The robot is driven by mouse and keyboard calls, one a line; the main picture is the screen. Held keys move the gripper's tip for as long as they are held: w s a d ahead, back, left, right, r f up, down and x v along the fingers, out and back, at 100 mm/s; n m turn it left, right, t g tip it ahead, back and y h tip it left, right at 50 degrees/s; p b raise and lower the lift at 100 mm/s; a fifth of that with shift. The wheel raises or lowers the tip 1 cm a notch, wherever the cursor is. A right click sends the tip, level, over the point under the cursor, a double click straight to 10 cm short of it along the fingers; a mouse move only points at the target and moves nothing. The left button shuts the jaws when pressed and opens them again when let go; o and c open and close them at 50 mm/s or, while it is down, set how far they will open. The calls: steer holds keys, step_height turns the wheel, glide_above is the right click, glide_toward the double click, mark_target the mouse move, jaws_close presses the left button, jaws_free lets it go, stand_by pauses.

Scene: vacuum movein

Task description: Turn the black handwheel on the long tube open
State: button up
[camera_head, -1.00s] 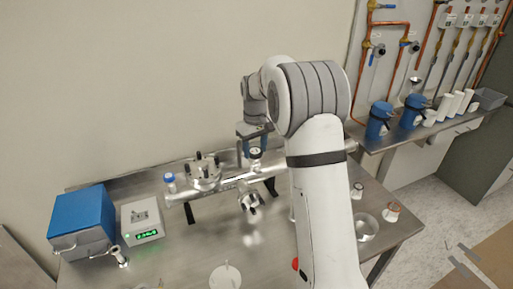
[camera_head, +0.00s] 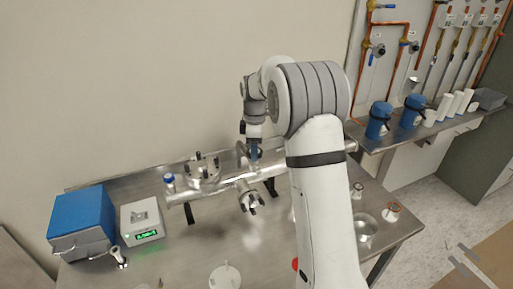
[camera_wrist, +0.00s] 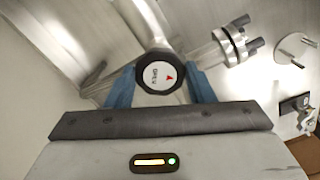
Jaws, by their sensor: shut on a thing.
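The black handwheel (camera_wrist: 157,72) shows in the wrist view, with a white cap carrying a red arrow and small lettering. My gripper (camera_wrist: 160,88) has its blue fingers on either side of the handwheel and is shut on it. In the head view my gripper (camera_head: 254,152) points down at the long metal tube (camera_head: 222,184), and the handwheel is mostly hidden there behind it. The tube lies level on dark supports over the steel table.
A flanged port with black knobs (camera_head: 203,168) and a blue-capped fitting (camera_head: 169,181) stand on the tube's left part. A clamped side port (camera_head: 247,196) faces forward. A blue box (camera_head: 82,222) and a gauge with green digits (camera_head: 141,219) stand at left.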

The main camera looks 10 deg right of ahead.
steer(key=n, duration=0.3)
steer(key=shift+w+r+n, duration=0.2)
steer(key=shift+r+n, duration=0.05)
steer(key=shift+n, duration=1.85)
steer(key=o, duration=0.7)
steer(key=shift+o, duration=1.3)
steer(key=shift+s+f, duration=0.1)
steer(key=shift+f, duration=0.1)
steer(key=shift+r, duration=0.1)
step_height(320, 180, up, 8)
steer(key=shift+f+b, duration=0.25)
steer(key=shift+b, duration=0.15)
steer(key=shift+r, duration=0.1)
